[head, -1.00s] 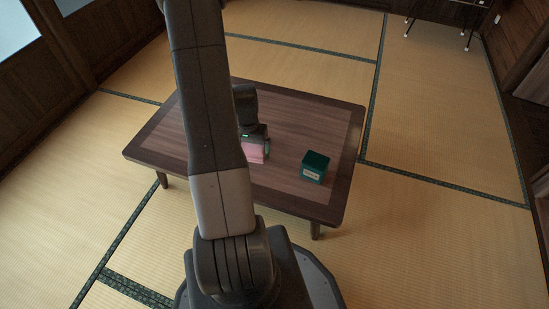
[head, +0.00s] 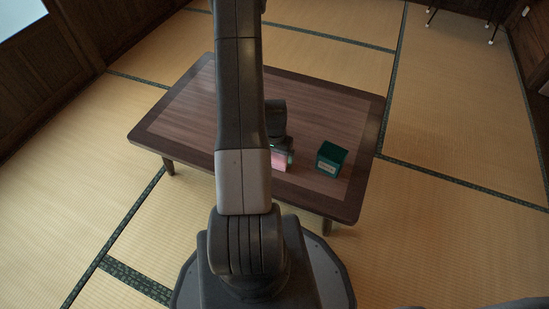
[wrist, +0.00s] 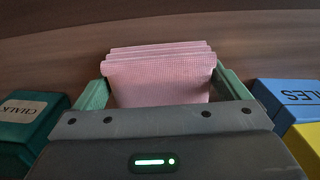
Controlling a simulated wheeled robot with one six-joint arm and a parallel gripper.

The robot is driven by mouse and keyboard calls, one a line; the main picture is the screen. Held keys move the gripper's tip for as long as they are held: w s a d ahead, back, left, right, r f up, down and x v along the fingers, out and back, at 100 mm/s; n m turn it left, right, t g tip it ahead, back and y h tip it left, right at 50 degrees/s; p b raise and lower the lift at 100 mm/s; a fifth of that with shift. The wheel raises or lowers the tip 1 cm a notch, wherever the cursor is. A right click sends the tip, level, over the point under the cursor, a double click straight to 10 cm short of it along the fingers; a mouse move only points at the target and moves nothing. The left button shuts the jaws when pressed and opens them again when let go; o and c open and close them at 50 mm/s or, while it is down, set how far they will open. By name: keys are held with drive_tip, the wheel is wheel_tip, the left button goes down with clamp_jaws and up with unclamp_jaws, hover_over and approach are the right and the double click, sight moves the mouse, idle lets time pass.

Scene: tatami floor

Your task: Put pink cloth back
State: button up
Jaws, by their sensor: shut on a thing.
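The pink cloth (wrist: 160,75) is a folded, waffle-textured stack, held between the green fingers of my gripper (wrist: 162,92) in the wrist view. My gripper is shut on it. In the head view, the cloth (head: 280,161) shows as a small pink patch below my gripper (head: 278,148), over the near part of the low wooden table (head: 185,130). My arm hides part of the table. I cannot tell whether the cloth touches the tabletop.
A dark green box (head: 331,159) stands on the table right of my gripper; its label reads CHALK in the wrist view (wrist: 28,125). A blue box (wrist: 288,100) and a yellow thing (wrist: 304,140) are at the wrist view's right. Tatami floor (head: 450,230) surrounds the table.

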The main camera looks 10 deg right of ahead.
drive_tip(key=shift+f, duration=0.15)
drive_tip(key=shift+f, duration=0.15)
drive_tip(key=o, duration=0.7)
drive_tip(key=shift+o, duration=0.2)
wheel_tip(320, 180, up, 12)
drive_tip(key=p, duration=0.4)
drive_tip(key=shift+r+p, duration=0.2)
drive_tip(key=shift+p, duration=0.1)
